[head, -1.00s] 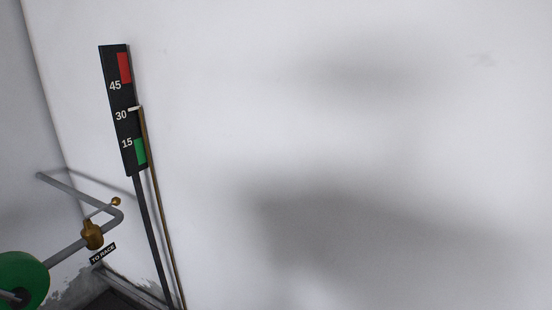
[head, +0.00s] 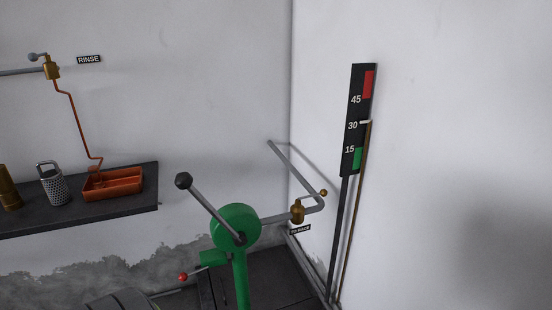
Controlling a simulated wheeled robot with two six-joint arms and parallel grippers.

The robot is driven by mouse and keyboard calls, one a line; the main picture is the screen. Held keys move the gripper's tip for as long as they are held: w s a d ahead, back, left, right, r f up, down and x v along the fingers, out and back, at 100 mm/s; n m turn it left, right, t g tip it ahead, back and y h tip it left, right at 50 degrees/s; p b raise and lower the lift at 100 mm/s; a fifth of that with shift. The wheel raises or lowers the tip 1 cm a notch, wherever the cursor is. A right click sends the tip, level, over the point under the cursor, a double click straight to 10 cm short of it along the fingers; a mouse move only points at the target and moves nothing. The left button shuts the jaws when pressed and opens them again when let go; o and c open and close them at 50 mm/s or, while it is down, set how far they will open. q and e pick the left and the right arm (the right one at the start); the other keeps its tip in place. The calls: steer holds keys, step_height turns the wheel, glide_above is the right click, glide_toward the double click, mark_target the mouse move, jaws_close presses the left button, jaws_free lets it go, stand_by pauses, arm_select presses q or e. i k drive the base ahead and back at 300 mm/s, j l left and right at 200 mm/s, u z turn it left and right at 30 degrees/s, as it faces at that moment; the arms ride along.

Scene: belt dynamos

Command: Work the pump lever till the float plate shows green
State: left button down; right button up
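The float plate (head: 355,138) is a tall black scale on the right wall in the head view, with a red block at the top and a green block at the bottom. Its pale pointer (head: 365,122) stands at about 30, between red and green, on top of a thin brown rod (head: 354,215). The green pump (head: 238,228) stands on a post left of the scale. Its grey pump lever (head: 210,208) tilts up to the left and ends in a dark knob (head: 183,181). Neither of my grippers is in view.
A dark shelf (head: 90,214) on the left wall holds an orange tray (head: 112,184), a perforated metal cylinder (head: 54,186) and a brass piece (head: 9,188). A red-knobbed handle (head: 184,277) sticks out low from the pump. A brass valve (head: 297,211) sits on the pipe right of the pump.

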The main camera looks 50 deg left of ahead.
mark_target(183, 181)
steer(key=j+u, duration=0.1)
steer(key=u, duration=0.75)
steer(key=j+u, duration=0.15)
steer(key=u, duration=0.3)
steer(key=i+u, duration=0.1)
steer(key=u, duration=0.35)
